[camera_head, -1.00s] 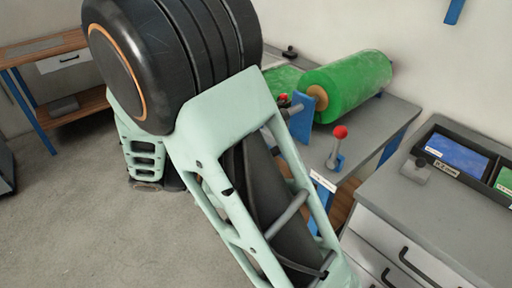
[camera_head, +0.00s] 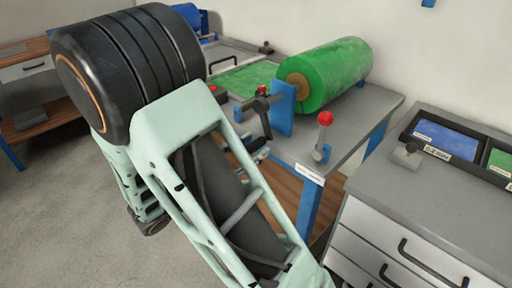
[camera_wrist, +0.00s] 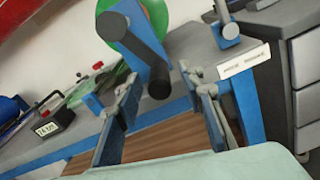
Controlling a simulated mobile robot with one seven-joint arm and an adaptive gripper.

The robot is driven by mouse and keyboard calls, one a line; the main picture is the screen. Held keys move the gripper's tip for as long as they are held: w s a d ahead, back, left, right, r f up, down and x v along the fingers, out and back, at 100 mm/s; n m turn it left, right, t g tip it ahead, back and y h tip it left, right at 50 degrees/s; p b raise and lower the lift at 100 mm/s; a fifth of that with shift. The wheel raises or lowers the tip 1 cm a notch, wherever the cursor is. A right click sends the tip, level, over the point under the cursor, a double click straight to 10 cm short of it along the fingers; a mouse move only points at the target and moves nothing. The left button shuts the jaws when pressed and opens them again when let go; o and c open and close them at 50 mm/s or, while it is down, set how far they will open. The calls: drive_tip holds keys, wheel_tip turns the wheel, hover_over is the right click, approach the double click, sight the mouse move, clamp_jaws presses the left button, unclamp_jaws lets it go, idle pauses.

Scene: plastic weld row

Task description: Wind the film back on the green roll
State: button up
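The green roll (camera_head: 335,72) lies on the grey bench behind a blue bracket (camera_head: 283,108). In the wrist view only a piece of the roll (camera_wrist: 158,14) shows at the top. A dark crank-like part (camera_head: 262,112) stands at the bracket's near side. In the head view my gripper (camera_head: 254,147) is small and partly hidden.
Flat green film (camera_head: 245,78) lies on the bench left of the roll. A red-knobbed lever (camera_head: 323,137) stands at the bench's front edge, right of my gripper. A drawer cabinet (camera_head: 400,215) with a black tray stands at the right.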

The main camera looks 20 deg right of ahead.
drive_tip(key=shift+x, duration=1)
drive_tip(key=shift+c, duration=0.2)
clamp_jaws()
